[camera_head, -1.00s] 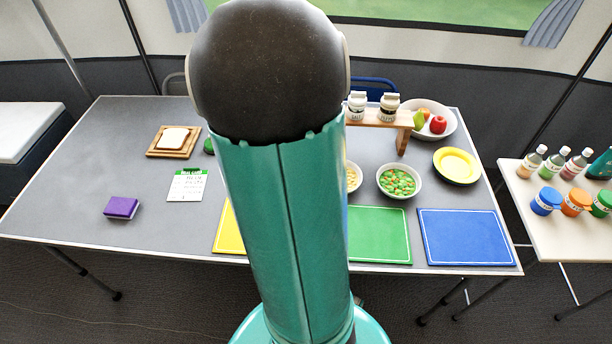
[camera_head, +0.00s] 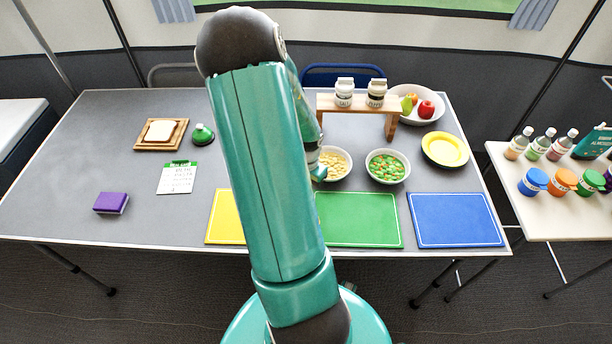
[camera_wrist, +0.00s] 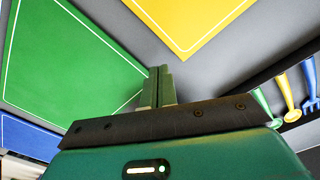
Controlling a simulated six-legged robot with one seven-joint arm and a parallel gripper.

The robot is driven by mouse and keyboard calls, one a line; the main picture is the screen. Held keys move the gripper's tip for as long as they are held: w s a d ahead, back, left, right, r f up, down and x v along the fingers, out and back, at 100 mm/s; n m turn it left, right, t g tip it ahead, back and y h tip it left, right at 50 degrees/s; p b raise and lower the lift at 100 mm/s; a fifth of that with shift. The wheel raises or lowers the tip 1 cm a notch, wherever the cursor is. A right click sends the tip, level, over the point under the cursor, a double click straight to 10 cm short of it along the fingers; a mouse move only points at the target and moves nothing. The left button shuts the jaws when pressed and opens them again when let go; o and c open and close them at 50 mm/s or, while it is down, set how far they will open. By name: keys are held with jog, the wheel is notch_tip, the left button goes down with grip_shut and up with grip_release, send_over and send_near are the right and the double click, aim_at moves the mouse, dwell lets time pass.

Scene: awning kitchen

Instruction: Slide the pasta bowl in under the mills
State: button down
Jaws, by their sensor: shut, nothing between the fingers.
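The pasta bowl (camera_head: 335,177), white with pale pasta, stands on the grey table in front of the wooden shelf (camera_head: 358,103), outside it. Two white-and-dark mills (camera_head: 344,92) (camera_head: 376,93) stand on top of the shelf.
A bowl of green and orange pieces (camera_head: 387,180) stands close right of the pasta bowl. A fruit bowl (camera_head: 430,115) is right of the shelf, with yellow plates (camera_head: 445,150) nearer. Yellow, green (camera_head: 358,220) and blue boards line the front edge. A green-topped bottle (camera_head: 202,135) stands left.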

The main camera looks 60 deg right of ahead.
aim_at(337, 149)
jog(key=shift+s+d+r, duration=0.1)
jog(key=shift+d+r, duration=0.1)
jog(key=shift+d, duration=1.65)
jog(key=shift+d, duration=0.1)
jog(key=d, duration=0.9)
jog(key=s+d, duration=0.1)
jog(key=d, duration=0.4)
jog(key=shift+s+d, duration=0.1)
jog(key=shift+d, duration=0.25)
jog(key=shift+a, duration=0.25)
